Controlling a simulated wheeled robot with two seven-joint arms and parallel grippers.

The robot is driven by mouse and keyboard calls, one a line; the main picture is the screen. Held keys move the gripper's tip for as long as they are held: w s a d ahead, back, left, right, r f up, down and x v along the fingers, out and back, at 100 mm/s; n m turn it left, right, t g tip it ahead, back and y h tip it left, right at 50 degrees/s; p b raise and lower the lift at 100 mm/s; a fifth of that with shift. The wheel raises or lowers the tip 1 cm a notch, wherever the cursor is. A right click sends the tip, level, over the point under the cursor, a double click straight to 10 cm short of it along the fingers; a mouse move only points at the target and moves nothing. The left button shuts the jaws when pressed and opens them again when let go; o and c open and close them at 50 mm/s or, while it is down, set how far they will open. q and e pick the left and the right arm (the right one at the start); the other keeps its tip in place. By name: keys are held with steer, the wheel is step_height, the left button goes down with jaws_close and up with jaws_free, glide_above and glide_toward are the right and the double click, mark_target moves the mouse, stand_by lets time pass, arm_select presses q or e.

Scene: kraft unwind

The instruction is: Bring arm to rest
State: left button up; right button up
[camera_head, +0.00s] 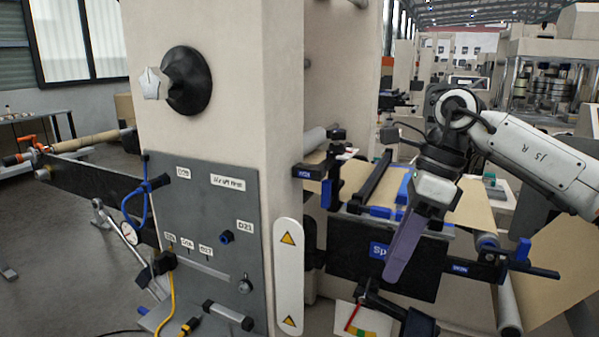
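My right arm (530,155) comes in from the right edge, white with dark joints. My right gripper (400,255) hangs down and tilts left, in front of the dark panel with a blue label (345,240). Its fingers show edge-on as one purple-grey slab, so I cannot tell whether they are open or shut. No held object shows at its tips. I cannot tell whether it touches the panel. My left gripper and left arm are not in view.
A beige machine column (270,70) stands left of centre, with a black round knob (187,80) and a grey labelled panel (210,215). Brown paper (560,285) runs at the right. Blue-ended bars (520,255) stick out near the gripper. Open floor (60,240) lies at the left.

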steer(key=s+a+f+m+g+y, duration=0.1)
steer(key=s+a+f+m+y, duration=0.2)
steer(key=a, duration=0.5)
steer(key=s+a+f+y, duration=0.1)
steer(key=s+a+y, duration=0.1)
steer(key=a+y, duration=0.45)
steer(key=s+a+f+m+g+y, duration=0.1)
steer(key=s+a+f+m+y, duration=0.2)
steer(key=a, duration=0.5)
steer(key=w+d+f+m+t+y, duration=0.1)
steer(key=w+d+f+m+t, duration=0.1)
steer(key=m+t, duration=0.75)
steer(key=w+d+f+m+t, duration=0.3)
steer(key=m+t, duration=0.4)
steer(key=m, duration=0.5)
steer(key=s+d+f+m+t+h, duration=0.1)
steer(key=s+d+f+m+h, duration=0.1)
steer(key=d+f+m+h, duration=0.4)
steer(key=s+d+f+m+t+h, duration=0.1)
steer(key=s+d+f+m+h, duration=0.2)
steer(key=f+m, duration=0.5)
steer(key=s+d+f+m+g+h, duration=0.2)
steer(key=s+d+f, duration=0.3)
steer(key=s+f, duration=0.3)
steer(key=s+d+f+m+g+h, duration=0.3)
steer(key=s+d+f+m+g, duration=0.1)
steer(key=s+f, duration=0.5)
steer(key=shift+s+d+f+g+h, duration=0.2)
steer(key=shift+d+f+g+h, duration=0.2)
steer(key=shift+f+g, duration=0.2)
